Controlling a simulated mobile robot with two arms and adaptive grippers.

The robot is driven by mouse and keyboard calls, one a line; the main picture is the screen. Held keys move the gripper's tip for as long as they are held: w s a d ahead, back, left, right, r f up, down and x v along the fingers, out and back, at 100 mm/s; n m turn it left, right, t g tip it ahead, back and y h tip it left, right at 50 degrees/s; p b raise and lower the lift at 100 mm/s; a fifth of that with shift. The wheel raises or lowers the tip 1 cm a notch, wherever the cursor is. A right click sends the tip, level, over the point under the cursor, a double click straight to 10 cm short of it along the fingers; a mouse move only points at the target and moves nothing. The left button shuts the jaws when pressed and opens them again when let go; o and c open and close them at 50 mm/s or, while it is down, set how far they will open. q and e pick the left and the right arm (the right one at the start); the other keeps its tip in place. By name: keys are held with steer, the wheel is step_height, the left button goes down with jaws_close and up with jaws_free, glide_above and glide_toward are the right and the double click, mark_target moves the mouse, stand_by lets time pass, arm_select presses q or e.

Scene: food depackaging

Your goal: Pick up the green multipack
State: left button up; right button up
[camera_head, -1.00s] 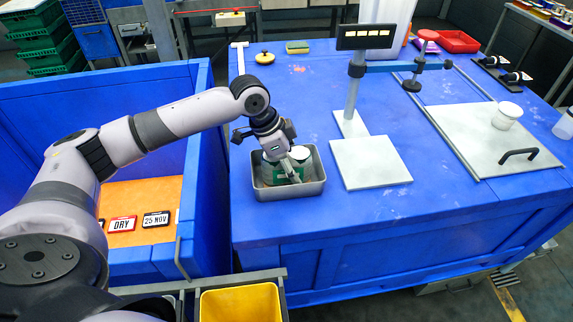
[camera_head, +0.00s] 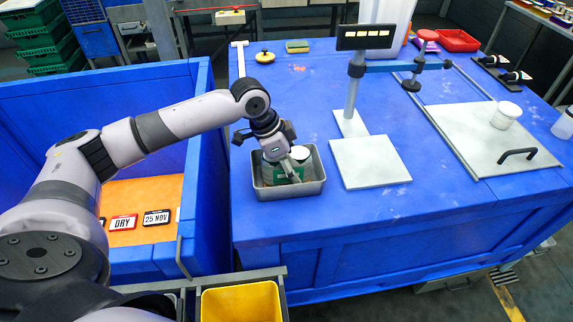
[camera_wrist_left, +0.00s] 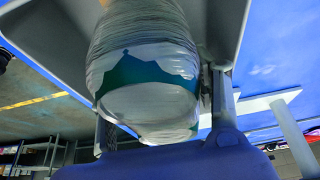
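The green multipack (camera_head: 281,174) sits in a metal tray (camera_head: 290,192) near the front left of the blue table. In the left wrist view it is a wrapped pack (camera_wrist_left: 146,78) with a green band and pale, shiny film. My left gripper (camera_head: 293,168) points down into the tray at the pack. In the wrist view its two fingers stand on either side of the pack. I cannot tell whether they press on it. A round white top (camera_head: 302,154) shows beside the gripper in the tray. My right gripper is not in view.
A scale (camera_head: 371,162) with a display post stands right of the tray. A board (camera_head: 482,140) bearing a white tub (camera_head: 506,115) lies further right. A blue bin (camera_head: 205,170) and a yellow container (camera_head: 240,303) are nearby. The table's front is clear.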

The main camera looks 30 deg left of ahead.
arm_select(q)
steer(key=c, duration=0.9)
steer(key=shift+c, duration=0.2)
